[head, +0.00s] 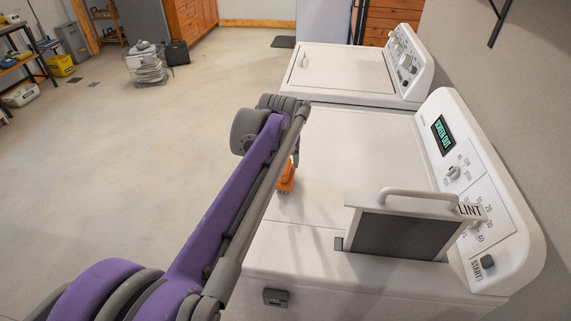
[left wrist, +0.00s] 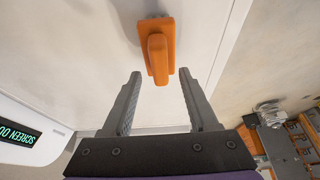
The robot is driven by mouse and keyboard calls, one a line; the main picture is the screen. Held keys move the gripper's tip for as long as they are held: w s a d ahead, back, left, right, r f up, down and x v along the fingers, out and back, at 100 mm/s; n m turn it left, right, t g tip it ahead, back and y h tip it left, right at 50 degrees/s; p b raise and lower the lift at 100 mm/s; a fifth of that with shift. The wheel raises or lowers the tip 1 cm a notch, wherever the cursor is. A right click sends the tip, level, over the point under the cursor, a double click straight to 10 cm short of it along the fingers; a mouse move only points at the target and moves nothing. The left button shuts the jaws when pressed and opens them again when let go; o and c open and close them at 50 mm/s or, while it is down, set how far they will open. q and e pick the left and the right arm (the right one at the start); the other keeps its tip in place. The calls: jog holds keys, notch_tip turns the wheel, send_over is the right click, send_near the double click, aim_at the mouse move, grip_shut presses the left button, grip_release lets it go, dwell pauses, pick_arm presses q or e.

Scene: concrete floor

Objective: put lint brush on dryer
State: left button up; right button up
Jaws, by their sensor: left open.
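The orange lint brush (head: 286,178) is on the white top of the near machine, the dryer (head: 350,150), close to its left edge. In the left wrist view the brush (left wrist: 158,50) shows its raised handle, just beyond my fingertips. My left gripper (left wrist: 160,74) is open and empty, its two fingers apart to either side of the line to the handle. In the head view my purple left arm hides most of that gripper and part of the brush's surroundings. My right gripper is not in view.
A lint screen (head: 400,235) with a handle stands up out of the dryer's top, at the near right. The dryer's control panel (head: 470,180) rises along the right. A second white machine (head: 345,72) stands behind. The floor to the left is mostly clear.

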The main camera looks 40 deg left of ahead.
pick_arm(q)
jog(key=v, duration=0.8)
jog(key=shift+r+p, duration=0.3)
jog(key=shift+s, duration=0.1)
jog(key=shift+c, duration=0.3)
dwell(0.5)
